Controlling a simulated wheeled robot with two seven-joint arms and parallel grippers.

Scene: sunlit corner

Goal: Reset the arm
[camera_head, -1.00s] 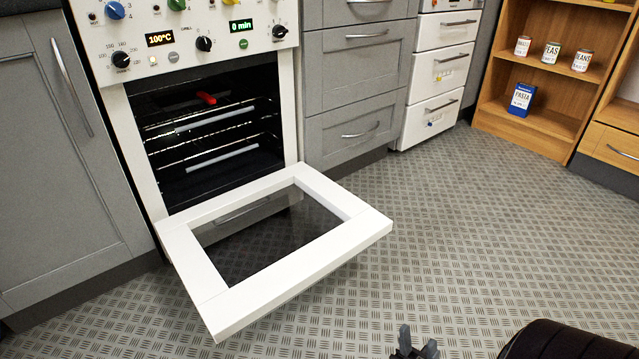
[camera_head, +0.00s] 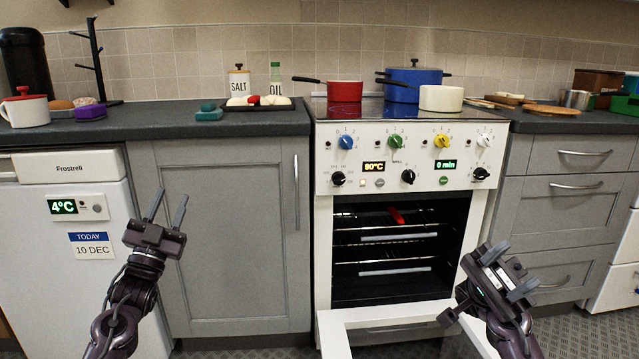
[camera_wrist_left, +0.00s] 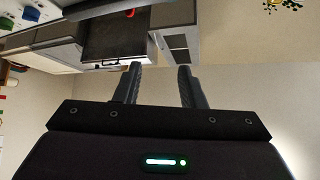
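My left gripper (camera_head: 168,208) is raised in front of the grey cabinet door between the fridge and the oven. Its two fingers point up, stand apart and hold nothing. In the left wrist view its fingers (camera_wrist_left: 158,84) are also spread with nothing between them. My right gripper (camera_head: 509,271) is raised at the right of the oven, in front of the edge of the lowered oven door. Its fingers look apart, and I see nothing between them.
The white oven door (camera_head: 395,318) hangs open low in front. A red object (camera_head: 397,216) lies inside the oven. A red pan (camera_head: 344,91), a blue pot (camera_head: 413,85) and a white pot (camera_head: 441,98) stand on the hob. The fridge (camera_head: 70,172) is at left.

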